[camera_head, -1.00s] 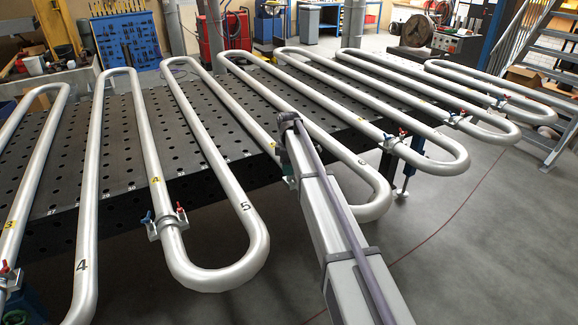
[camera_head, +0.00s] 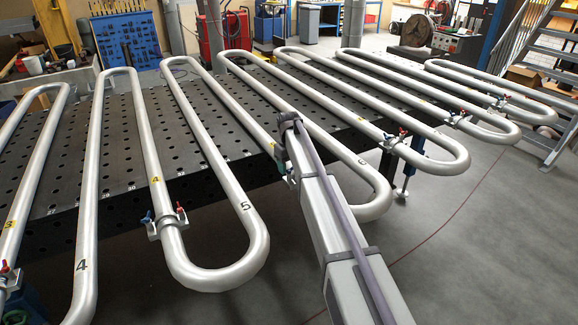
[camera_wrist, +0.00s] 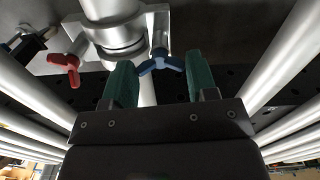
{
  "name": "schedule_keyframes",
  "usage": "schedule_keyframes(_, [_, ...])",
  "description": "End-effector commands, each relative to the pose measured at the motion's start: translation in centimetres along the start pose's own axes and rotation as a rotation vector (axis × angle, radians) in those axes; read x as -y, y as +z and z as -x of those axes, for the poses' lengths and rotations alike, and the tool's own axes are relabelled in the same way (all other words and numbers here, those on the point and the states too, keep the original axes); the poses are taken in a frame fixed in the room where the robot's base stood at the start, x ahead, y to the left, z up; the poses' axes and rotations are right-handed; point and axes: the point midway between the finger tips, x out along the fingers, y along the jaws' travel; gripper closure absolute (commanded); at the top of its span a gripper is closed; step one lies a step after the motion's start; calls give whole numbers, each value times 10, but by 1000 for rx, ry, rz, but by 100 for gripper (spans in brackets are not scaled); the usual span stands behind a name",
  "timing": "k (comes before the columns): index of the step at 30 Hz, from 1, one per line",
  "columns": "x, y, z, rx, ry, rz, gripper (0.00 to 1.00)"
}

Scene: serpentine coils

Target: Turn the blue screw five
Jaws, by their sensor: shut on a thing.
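The blue screw (camera_wrist: 160,66) is a small wing-shaped handle on a metal clamp (camera_wrist: 154,30) around a silver pipe. My gripper (camera_wrist: 160,80) has two green fingers, one on each side of the blue wings, and is shut on them. A red screw (camera_wrist: 66,60) sits on the other side of the same clamp, outside the fingers. In the head view my arm reaches to the pipe between the bends marked 5 and 6. It hides most of this clamp and the blue screw there. The clamp's own number cannot be read.
Silver serpentine pipes (camera_head: 258,232) run close on both sides over a dark perforated table (camera_head: 120,130). Another clamp with blue and red screws (camera_head: 164,222) is to the left, beside a yellow 4. More clamps (camera_head: 395,142) are to the right. Open floor lies in front.

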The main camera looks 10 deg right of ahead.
Motion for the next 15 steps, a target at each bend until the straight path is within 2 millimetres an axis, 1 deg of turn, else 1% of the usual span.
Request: schedule_keyframes(15, [-1, -2, 1, -3, 0, -487, 71])
